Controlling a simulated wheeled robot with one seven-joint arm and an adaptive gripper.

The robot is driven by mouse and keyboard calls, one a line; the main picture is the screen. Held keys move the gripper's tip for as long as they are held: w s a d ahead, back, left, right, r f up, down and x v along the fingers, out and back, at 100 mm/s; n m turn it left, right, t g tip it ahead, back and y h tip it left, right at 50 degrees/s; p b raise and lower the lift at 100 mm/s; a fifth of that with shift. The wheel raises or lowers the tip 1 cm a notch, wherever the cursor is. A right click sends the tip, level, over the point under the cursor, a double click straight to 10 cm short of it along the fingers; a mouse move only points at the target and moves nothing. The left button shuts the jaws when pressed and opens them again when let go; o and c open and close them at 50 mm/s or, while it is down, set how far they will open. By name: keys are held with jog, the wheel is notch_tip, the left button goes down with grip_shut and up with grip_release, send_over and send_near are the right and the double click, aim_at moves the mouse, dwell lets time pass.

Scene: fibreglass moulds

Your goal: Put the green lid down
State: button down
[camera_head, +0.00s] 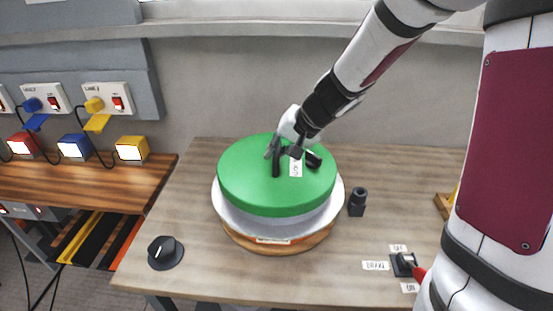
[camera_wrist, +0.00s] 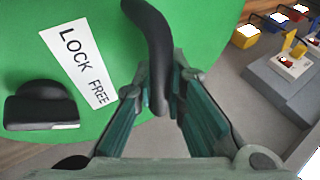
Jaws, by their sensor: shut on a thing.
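The round green lid (camera_head: 255,190) is on or just over a white round pot (camera_head: 228,215); I cannot tell whether they touch. In the wrist view the lid (camera_wrist: 190,25) fills the upper left. It bears a black handle (camera_wrist: 148,40), a white label (camera_wrist: 78,62) reading "LOCK FREE" and a black knob (camera_wrist: 42,105). My gripper (camera_head: 284,151) is over the lid's top. In the wrist view my gripper (camera_wrist: 160,100) is shut on the black handle, whose lower end lies between the fingers.
The pot stands on a round wooden base (camera_head: 275,247) on the wooden table (camera_head: 200,270). A black dial (camera_head: 165,252) is at front left. A small black part (camera_head: 357,202) stands right of the pot. A black switch with a red lever (camera_head: 404,265) and labels is at front right.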

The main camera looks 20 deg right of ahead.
jog(key=shift+f+b, duration=0.45)
jog(key=shift+f, duration=1.25)
jog(key=c, duration=1.6)
grip_release()
jog(key=shift+s+f, duration=0.1)
jog(key=shift+c, duration=0.2)
jog(key=p+v, duration=0.2)
jog(key=v, duration=1)
jog(key=s+a+r+n+g+h, duration=0.1)
jog(key=s+a+r+n, duration=0.15)
jog(key=s, duration=0.35)
jog(key=s+a+r+n+g, duration=0.1)
jog(key=s+a+r, duration=0.1)
jog(key=s+a, duration=0.3)
jog(key=s+d+n+h, duration=0.2)
jog(key=s+d+h, duration=0.1)
jog(key=s, duration=1.1)
jog(key=shift+s+d+r+g, duration=0.3)
jog(key=shift+s+d+r, duration=0.1)
jog(key=shift+d, duration=0.2)
